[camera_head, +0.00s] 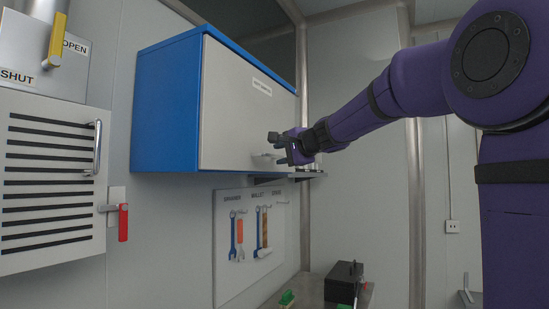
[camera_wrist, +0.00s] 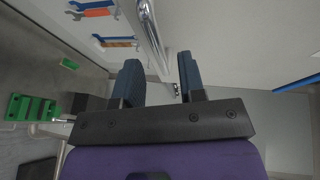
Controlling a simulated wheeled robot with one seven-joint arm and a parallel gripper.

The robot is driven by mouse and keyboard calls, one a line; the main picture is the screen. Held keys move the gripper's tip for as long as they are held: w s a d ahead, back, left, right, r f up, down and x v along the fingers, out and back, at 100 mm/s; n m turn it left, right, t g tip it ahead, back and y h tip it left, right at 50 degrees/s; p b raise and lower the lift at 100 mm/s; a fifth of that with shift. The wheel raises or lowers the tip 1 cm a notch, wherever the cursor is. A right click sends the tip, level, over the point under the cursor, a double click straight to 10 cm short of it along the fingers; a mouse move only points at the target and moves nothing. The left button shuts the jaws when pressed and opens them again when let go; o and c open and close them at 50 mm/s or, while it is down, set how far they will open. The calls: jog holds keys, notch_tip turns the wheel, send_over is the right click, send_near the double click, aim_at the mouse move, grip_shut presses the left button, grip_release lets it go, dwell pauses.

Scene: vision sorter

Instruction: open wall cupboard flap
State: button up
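The wall cupboard (camera_head: 165,105) has a blue body and a pale grey front flap (camera_head: 235,105), which lies shut against the body. A small label sits near the flap's top right. A metal handle (camera_head: 266,156) is near the flap's lower edge, partly hidden by my gripper (camera_head: 278,148). In the wrist view, my gripper (camera_wrist: 160,78) has its two dark ribbed fingers apart. The silver handle bar (camera_wrist: 150,35) runs down toward the gap between them. I cannot tell whether it lies between the fingertips or just beyond. No contact shows.
A narrow shelf (camera_head: 300,175) is just below the cupboard. A tool board (camera_head: 225,270) hangs under it. A dark box (camera_head: 343,282) stands on the bench. At left are a slatted panel (camera_head: 50,220) with a handle and a red lever (camera_head: 123,223).

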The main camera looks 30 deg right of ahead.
aim_at(274, 156)
jog(key=shift+x, duration=1.8)
jog(key=shift+c, duration=0.5)
grip_shut()
